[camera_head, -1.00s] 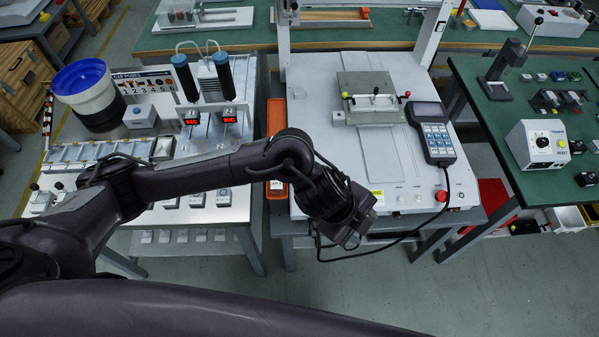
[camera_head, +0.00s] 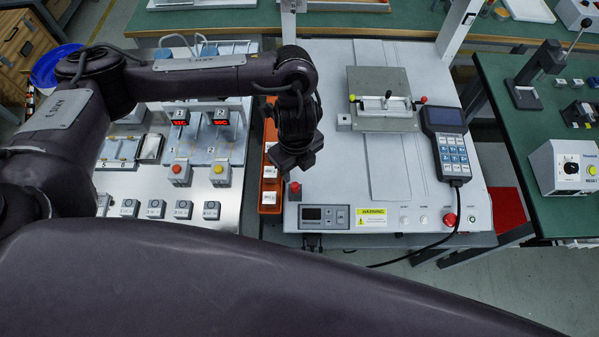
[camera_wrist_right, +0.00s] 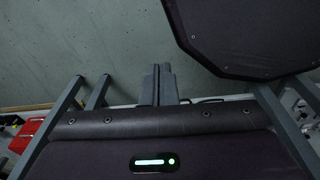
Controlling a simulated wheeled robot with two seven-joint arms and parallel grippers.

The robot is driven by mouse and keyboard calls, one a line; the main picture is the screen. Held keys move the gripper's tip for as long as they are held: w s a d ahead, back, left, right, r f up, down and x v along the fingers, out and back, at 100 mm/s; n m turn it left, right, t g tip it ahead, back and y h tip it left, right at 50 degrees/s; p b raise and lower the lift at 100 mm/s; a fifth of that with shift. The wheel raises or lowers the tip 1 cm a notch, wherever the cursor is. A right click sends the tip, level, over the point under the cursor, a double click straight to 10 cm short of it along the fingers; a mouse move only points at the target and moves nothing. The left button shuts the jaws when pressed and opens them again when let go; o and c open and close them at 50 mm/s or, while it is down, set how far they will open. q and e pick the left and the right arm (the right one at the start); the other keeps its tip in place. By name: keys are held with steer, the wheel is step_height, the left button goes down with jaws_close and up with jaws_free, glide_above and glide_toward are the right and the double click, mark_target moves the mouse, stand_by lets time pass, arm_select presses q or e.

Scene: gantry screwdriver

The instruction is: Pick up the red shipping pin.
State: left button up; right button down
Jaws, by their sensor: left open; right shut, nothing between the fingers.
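A small red-topped piece (camera_head: 295,187) stands on a grey block at the front left corner of the white gantry base; it looks like the red shipping pin. A red knob (camera_head: 423,100) also shows at the right end of the fixture, so I cannot be certain which is the pin. My left gripper (camera_head: 291,164) points down just behind and above the red-topped piece, apart from it as far as I can tell. It is open and its fingers are seen from above. My right gripper (camera_wrist_right: 158,84) is shut and empty over the floor in the right wrist view.
An orange tray (camera_head: 270,196) lies left of the gripper. The metal fixture (camera_head: 378,125) sits on the gantry base, with a pendant (camera_head: 447,142) to its right. A red emergency button (camera_head: 449,219) is at the front.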

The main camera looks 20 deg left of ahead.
mark_target(295, 185)
arm_select(q)
steer(key=f, duration=0.1)
steer(key=s+f, duration=0.1)
steer(key=f, duration=0.1)
steer(key=shift+b, duration=0.4)
step_height(295, 185, down, 4)
steer(key=shift+a+r+b, duration=0.1)
steer(key=shift+r+b, duration=0.05)
steer(key=shift+b, duration=0.5)
steer(key=shift+w+f, duration=0.1)
steer(key=shift+f, duration=0.1)
jaws_close()
arm_select(e)
steer(key=s+f, duration=0.2)
steer(key=s, duration=0.1)
steer(key=shift+a+f, duration=0.15)
steer(key=shift+f, duration=0.15)
arm_select(q)
steer(key=shift+r, duration=0.15)
arm_select(e)
steer(key=shift+r, duration=0.1)
